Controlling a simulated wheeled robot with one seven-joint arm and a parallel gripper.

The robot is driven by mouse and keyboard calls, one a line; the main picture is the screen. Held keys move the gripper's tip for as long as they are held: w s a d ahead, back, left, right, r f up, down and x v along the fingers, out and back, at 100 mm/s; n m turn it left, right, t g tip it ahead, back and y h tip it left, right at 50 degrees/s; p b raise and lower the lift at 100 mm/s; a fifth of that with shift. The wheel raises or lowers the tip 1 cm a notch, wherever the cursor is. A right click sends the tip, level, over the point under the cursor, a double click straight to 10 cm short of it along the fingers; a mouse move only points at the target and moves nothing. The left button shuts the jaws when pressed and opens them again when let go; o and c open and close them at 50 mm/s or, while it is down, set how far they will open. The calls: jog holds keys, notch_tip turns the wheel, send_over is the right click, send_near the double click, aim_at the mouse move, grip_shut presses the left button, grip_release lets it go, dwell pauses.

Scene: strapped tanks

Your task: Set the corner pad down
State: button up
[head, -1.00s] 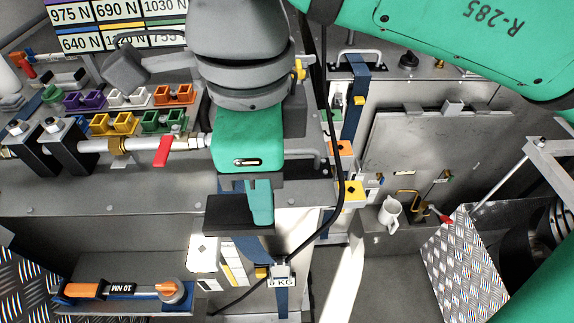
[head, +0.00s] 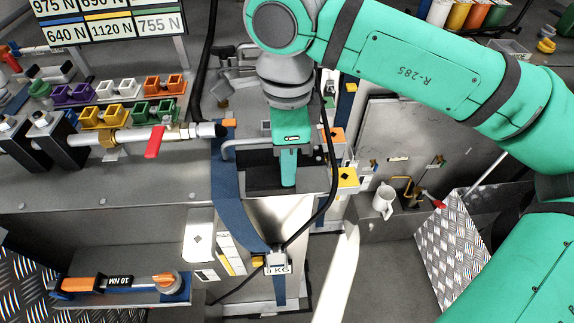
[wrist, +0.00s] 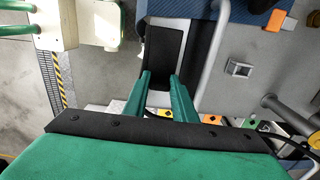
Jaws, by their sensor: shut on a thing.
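The corner pad (head: 258,180) is a black angled piece in the head view, at the front top edge of the grey tank block. My gripper (head: 288,182) is above it, pointing down, with its green fingers on the pad's right part. In the wrist view my gripper (wrist: 164,90) has the dark pad (wrist: 162,58) at its fingertips, between the two fingers. I cannot tell whether the pad bears on the edge. A blue strap (head: 224,175) hangs slack left of the pad, down to a tag reading 0 KG (head: 277,269).
A grey bent handle (head: 238,146) is close beside the pad. A red-handled valve (head: 154,141) and coloured blocks (head: 104,117) are to the left. A black cable (head: 325,205) runs down on the right. A torque wrench (head: 115,284) lies on the lower left shelf.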

jog(key=shift+f, duration=0.8)
jog(key=shift+f, duration=0.2)
jog(key=o, duration=1)
jog(key=shift+o, duration=0.2)
jog(key=shift+r, duration=0.15)
notch_tip(320, 180, up, 12)
